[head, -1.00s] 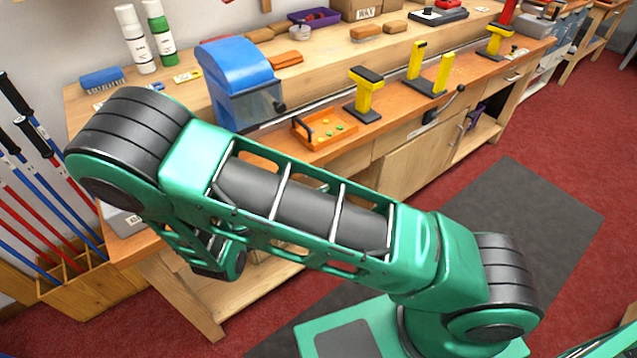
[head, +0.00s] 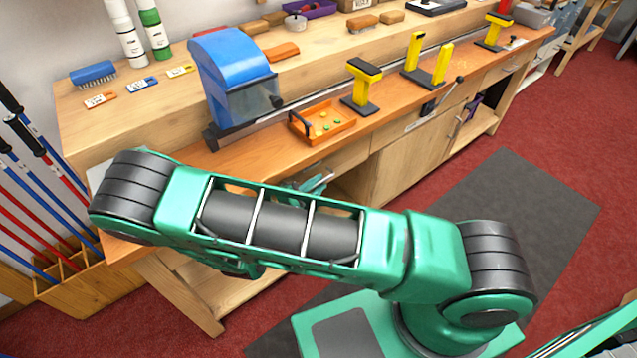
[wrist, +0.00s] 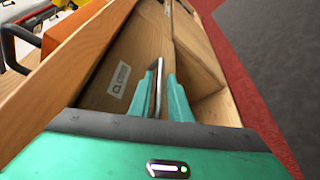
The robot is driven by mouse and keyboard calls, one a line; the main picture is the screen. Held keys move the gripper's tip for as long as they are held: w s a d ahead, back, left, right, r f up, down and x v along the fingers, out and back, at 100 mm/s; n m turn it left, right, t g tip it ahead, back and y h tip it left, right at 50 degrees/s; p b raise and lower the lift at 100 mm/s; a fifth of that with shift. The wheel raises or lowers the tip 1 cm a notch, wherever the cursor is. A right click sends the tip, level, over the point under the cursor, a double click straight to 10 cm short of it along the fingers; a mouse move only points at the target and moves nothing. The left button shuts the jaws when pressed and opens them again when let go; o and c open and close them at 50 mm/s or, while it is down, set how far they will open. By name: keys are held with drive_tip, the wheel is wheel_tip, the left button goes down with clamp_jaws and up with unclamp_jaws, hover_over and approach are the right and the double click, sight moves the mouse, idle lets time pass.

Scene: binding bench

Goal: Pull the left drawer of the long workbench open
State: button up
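The long workbench (head: 215,158) has a wooden drawer front (head: 345,160) below its top, partly hidden behind my arm in the head view. The wrist view shows a wooden front (wrist: 135,58) with a white label and an upright-looking metal bar handle (wrist: 159,80). My gripper (wrist: 161,92) has its two teal fingers on either side of this bar. The fingers look apart, with a narrow gap beside the bar; firm contact is not visible. In the head view my gripper (head: 314,182) shows only in part behind my arm. The front looks flush with the bench.
A rack of poles (head: 65,270) stands at the left. A grey mat (head: 500,220) lies on clear red floor.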

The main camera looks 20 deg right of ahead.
drive_tip(key=shift+x, duration=0.85)
clamp_jaws()
